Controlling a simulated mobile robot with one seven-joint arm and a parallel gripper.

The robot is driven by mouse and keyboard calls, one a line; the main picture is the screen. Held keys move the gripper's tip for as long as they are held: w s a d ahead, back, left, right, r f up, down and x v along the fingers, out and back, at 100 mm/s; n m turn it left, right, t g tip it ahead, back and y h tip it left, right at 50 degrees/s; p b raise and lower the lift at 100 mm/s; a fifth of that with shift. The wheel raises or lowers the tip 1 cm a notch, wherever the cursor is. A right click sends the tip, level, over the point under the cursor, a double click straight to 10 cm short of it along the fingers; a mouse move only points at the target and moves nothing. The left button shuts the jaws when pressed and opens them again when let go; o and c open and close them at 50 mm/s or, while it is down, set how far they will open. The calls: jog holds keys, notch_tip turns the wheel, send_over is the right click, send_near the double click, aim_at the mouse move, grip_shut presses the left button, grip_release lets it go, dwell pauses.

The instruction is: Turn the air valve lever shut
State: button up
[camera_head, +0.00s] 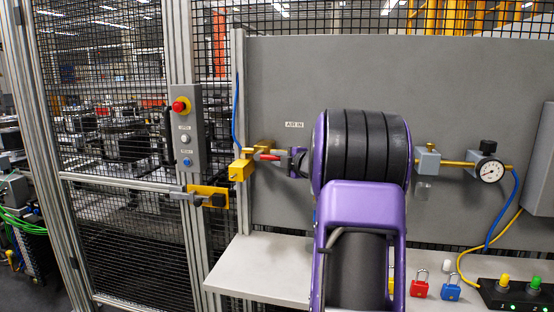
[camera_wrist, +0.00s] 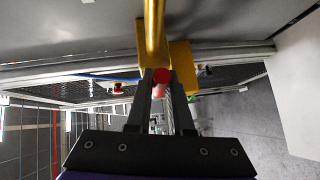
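The air valve is a yellow brass body (camera_head: 240,169) on the left of the grey panel, under an "AIR IN" label. Its red lever (camera_head: 268,157) points sideways to the right, toward my gripper (camera_head: 290,158). In the wrist view, the red lever end (camera_wrist: 160,75) shows between the tips of my gripper's two dark fingers (camera_wrist: 161,82), in front of the yellow valve body (camera_wrist: 183,68). The fingers stand apart, with the lever in the gap. I cannot tell whether they touch it. My purple and black arm hides the middle of the panel and part of the pipe.
A pressure gauge (camera_head: 489,171) sits on the pipe at right. A red padlock (camera_head: 419,290) and a blue padlock (camera_head: 450,292) rest on the light shelf (camera_head: 262,268). A button box (camera_head: 186,130) with a red stop button and mesh fencing stand at left.

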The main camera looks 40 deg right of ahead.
grip_shut()
